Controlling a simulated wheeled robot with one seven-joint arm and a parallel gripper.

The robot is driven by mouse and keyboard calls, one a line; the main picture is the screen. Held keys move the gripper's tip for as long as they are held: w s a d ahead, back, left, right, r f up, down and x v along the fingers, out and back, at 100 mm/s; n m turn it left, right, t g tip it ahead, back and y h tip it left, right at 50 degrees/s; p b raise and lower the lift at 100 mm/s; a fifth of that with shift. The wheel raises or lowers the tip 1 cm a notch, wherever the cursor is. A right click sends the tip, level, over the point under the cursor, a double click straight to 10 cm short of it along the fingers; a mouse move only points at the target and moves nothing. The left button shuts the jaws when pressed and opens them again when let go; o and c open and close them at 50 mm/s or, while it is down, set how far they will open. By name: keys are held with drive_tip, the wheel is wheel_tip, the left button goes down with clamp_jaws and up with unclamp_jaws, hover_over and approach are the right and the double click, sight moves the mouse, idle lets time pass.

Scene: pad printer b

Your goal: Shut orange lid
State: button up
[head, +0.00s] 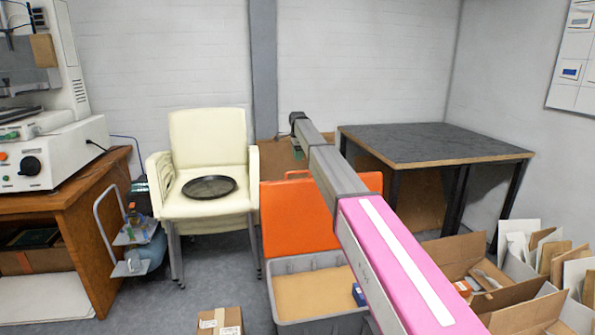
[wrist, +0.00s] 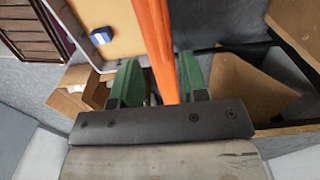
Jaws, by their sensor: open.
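The orange lid (head: 298,218) stands upright, open, at the back edge of the grey crate (head: 315,262) in the head view. In the wrist view the lid (wrist: 155,35) shows nearly edge-on as a narrow orange strip running down between the green fingers of my gripper (wrist: 159,82). The fingers are open, one on each side of the lid, with gaps visible; I cannot tell whether either one touches it. The crate's right side is hidden by the arm.
A small blue box (wrist: 101,36) lies in the crate on its tan floor. Cardboard boxes (head: 460,258) crowd the right. A dark-topped table (head: 430,143) stands behind, and a cream chair (head: 208,150) with a black tray stands left. A small carton (head: 220,321) is in front.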

wheel_tip(320, 180, down, 8)
drive_tip(key=shift+r, duration=0.25)
clamp_jaws()
